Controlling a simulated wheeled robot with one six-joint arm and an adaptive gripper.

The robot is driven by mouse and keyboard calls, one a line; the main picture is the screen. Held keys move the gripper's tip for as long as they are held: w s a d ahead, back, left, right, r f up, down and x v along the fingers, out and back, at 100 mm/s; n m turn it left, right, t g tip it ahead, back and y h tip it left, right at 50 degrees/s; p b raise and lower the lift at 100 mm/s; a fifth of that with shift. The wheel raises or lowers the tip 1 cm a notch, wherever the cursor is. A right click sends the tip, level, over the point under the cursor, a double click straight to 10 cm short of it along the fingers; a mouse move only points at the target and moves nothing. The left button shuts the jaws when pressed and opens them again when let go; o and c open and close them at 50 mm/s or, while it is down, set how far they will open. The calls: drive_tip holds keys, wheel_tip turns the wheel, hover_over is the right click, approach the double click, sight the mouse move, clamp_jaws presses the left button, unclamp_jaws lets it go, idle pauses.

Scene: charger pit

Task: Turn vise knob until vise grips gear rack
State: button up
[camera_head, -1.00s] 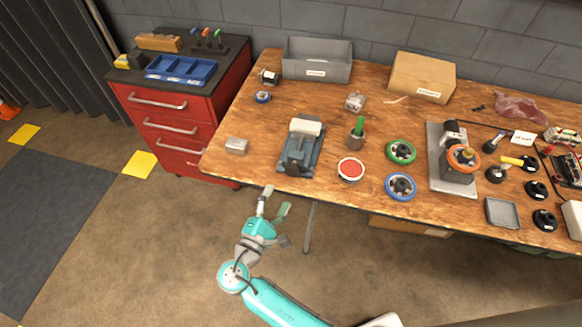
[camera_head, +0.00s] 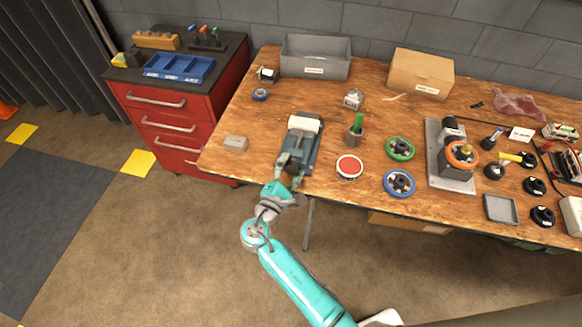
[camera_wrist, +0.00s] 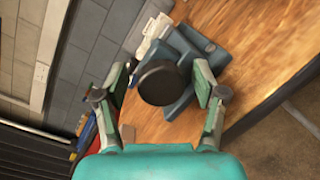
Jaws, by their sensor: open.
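The vise (camera_head: 301,140) is a blue-grey block near the front left edge of the table, with a pale piece across its far end that looks like the gear rack (camera_head: 305,122). In the wrist view the vise (camera_wrist: 190,75) lies beyond a dark round knob (camera_wrist: 160,83). My gripper (camera_head: 286,170) is at the near end of the vise. In the wrist view my gripper (camera_wrist: 160,95) is open, with one finger on either side of the knob; contact cannot be told. In the head view my gripper hides the knob.
A small grey block (camera_head: 235,143) lies left of the vise. A red-topped disc (camera_head: 349,167) and a green-handled tool in a cup (camera_head: 356,128) stand to its right. A grey bin (camera_head: 316,58) is at the back. Blue (camera_head: 399,184) and green (camera_head: 400,148) wheels lie farther right.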

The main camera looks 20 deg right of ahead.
drive_tip(key=c, duration=1.2)
drive_tip(key=shift+o, duration=0.2)
drive_tip(key=shift+m, duration=0.3)
drive_tip(key=m, duration=0.3)
drive_tip(key=shift+f+m+g+y, duration=0.1)
drive_tip(key=shift+m+g+y, duration=0.4)
drive_tip(key=shift+m, duration=1.2)
